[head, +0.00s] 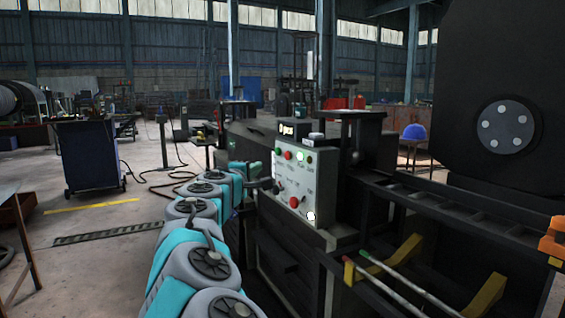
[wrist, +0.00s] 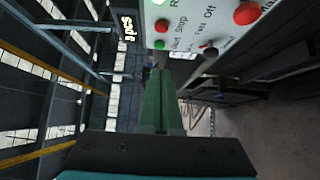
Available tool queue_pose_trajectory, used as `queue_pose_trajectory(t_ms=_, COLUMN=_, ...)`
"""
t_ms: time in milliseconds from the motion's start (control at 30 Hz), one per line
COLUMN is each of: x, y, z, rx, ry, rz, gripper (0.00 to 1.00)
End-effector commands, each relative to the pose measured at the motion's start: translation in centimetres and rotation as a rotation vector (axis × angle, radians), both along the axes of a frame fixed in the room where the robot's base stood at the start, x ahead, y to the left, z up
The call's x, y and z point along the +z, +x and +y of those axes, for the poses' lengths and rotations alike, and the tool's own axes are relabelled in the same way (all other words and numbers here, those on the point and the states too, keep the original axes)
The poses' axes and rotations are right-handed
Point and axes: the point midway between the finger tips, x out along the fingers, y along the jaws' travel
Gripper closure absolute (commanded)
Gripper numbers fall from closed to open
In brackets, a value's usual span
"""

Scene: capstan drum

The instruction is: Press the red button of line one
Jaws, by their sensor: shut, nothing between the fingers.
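A grey control panel (head: 297,178) with several buttons stands ahead in the head view. In the wrist view, a small red button (wrist: 161,26) beside "Stop", a green button (wrist: 159,44) beside "Start" and a big red button (wrist: 247,13) near "Off" show. No "line one" label is readable. My gripper (wrist: 160,72) is shut and empty, its green fingers pointing toward the panel's edge.
A display (head: 287,131) reading "0 pcs" sits atop the panel. A black drum (head: 490,100) and a dark rail frame (head: 450,205) stand right. A blue cabinet (head: 88,155) is at left. The floor left of my arm is mostly open.

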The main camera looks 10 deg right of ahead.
Motion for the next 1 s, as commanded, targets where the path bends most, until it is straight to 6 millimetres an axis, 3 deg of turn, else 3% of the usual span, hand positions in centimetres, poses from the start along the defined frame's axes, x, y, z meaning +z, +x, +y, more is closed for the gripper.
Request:
queue_pose_trajectory(t_ms=367, x=0.1, y=0.3, z=-0.2, rx=-0.001, ry=0.003, rz=0.0, gripper=1.0)
queue_pose_trajectory(t_ms=1000, x=0.0, y=6.7, z=-3.6, rx=-0.001, ry=0.004, rz=0.0, gripper=1.0)
